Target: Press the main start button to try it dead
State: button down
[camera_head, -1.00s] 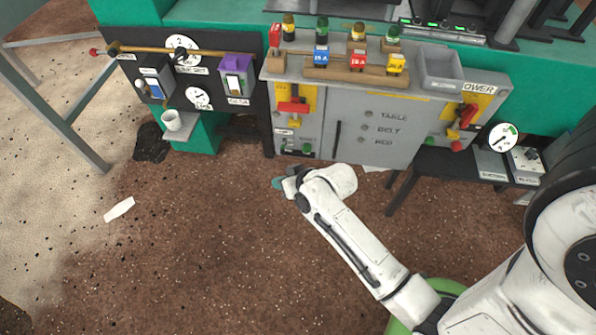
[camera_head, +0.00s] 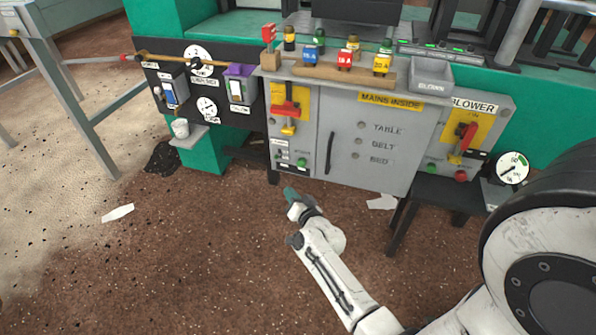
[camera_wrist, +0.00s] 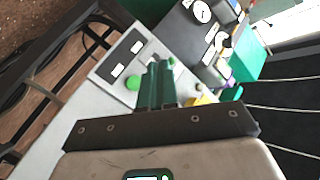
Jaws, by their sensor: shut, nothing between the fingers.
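A green button (camera_head: 301,162), which I take for the main start button, sits on the small panel at the lower left of the grey cabinet (camera_head: 345,155). A large red-and-yellow handle (camera_head: 288,108) is above it. My gripper (camera_head: 290,192) is shut and empty, with its teal fingers pointing up just below the panel in the head view. In the wrist view the fingers (camera_wrist: 157,72) reach over the panel. A green button (camera_wrist: 133,82) shows just left of them, apart from the tips in the picture. The fingers hide part of the panel.
The blower side (camera_head: 470,140) has its own handle, a green button (camera_head: 431,168) and a red button (camera_head: 460,176). A shelf with a white cup (camera_head: 181,128) is at left. Brown floor in front is mostly clear.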

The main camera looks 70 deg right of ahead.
aim_at(301, 164)
jog(key=shift+d, duration=0.1)
jog(key=d+b, duration=0.7)
jog(key=d, duration=0.1)
jog(key=shift+w+d+b, duration=0.3)
jog(key=shift+w+b, duration=0.05)
jog(key=shift+b, duration=0.05)
jog(key=shift+d, duration=0.1)
dwell(1.8)
jog(key=shift+d+b, duration=0.3)
jog(key=shift+b, duration=0.1)
